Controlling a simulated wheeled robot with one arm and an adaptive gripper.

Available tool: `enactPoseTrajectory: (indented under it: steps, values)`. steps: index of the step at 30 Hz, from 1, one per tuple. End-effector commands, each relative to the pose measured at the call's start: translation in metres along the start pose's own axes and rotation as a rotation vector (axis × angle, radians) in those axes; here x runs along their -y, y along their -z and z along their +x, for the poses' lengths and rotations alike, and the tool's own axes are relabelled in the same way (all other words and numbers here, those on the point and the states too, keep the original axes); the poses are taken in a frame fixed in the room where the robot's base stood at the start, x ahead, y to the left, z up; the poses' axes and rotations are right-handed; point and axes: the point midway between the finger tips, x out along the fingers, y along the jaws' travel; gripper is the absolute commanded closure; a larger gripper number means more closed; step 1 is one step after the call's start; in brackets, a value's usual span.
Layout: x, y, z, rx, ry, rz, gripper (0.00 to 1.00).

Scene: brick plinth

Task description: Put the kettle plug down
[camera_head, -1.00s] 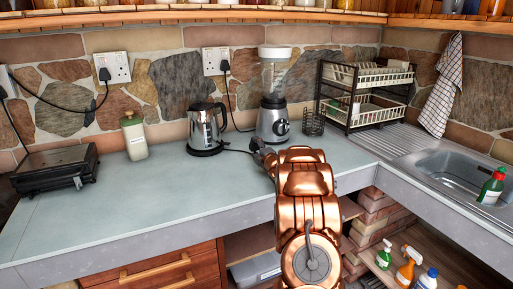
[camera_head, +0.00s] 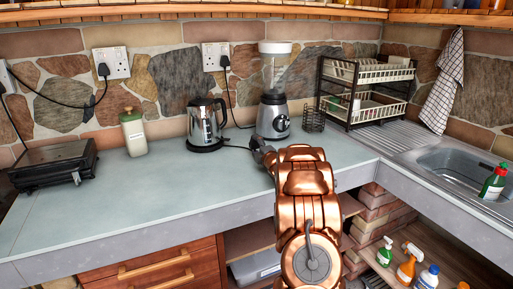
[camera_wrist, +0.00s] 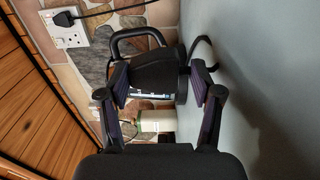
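The kettle plug (camera_wrist: 155,72) is a black block between my fingertips in the wrist view. My gripper (camera_wrist: 158,80) appears shut on it, with a finger against each side. In the head view my gripper (camera_head: 260,150) is low over the counter, right of the kettle, its fingertips mostly hidden by my arm. The silver kettle (camera_head: 205,124) stands upright on the worktop. Its black handle (camera_wrist: 137,33) shows behind the plug in the wrist view. A dark cord (camera_head: 236,147) runs from the kettle's base toward my gripper. Whether the plug touches the counter is unclear.
The grey-green worktop (camera_head: 110,195) is clear in front of the kettle. A blender (camera_head: 273,116) and wire holder (camera_head: 314,119) stand beyond my gripper. A canister (camera_head: 134,134) and black grill (camera_head: 52,165) are left. Both wall sockets (camera_head: 111,64) (camera_head: 215,55) hold plugs.

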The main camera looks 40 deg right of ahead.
Motion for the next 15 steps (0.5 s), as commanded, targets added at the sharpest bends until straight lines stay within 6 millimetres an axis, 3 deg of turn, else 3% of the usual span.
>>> enactPoseTrajectory:
  steps: [7, 15]
  values:
    - [-0.0006, -0.0001, -0.0001, 0.0, 0.0, 0.0, 0.1]
    - [-0.0007, -0.0002, -0.0001, 0.0, 0.0, 0.0, 0.1]
